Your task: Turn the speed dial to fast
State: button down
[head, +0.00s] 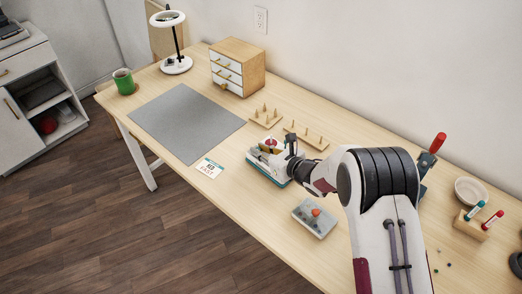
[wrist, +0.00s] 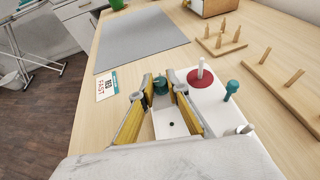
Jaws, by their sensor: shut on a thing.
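A white machine with a teal base (head: 264,177) stands near the front edge of the table, and its white top shows in the wrist view (wrist: 205,110). A small teal dial (wrist: 160,86) stands on it. My gripper (wrist: 158,88) has its yellow-padded fingers on either side of this dial and is shut on it. In the head view my gripper (head: 275,152) comes from the right, over the machine, and hides part of it. The dial's pointer and marks cannot be made out. A card (wrist: 107,86) reading FAST lies flat beside the machine.
A red disc with a white pin (wrist: 201,72) and a teal peg (wrist: 230,90) stand close right of my fingers. Wooden peg racks (head: 267,118) are behind. A grey box with a red knob (head: 314,219) is in front. The grey mat (head: 185,122) is clear.

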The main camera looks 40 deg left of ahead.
jog(key=shift+s+r+m+t+h, duration=0.15)
jog(key=shift+m+t+h, duration=0.15)
jog(key=shift+m+t, duration=1)
jog(key=shift+t, duration=0.3)
jog(key=c, duration=2)
grip_release()
jog(key=shift+o, duration=0.2)
jog(key=shift+d, duration=0.1)
jog(key=v, duration=1.1)
jog(key=shift+d+r, duration=0.3)
jog(key=shift+s, duration=0.1)
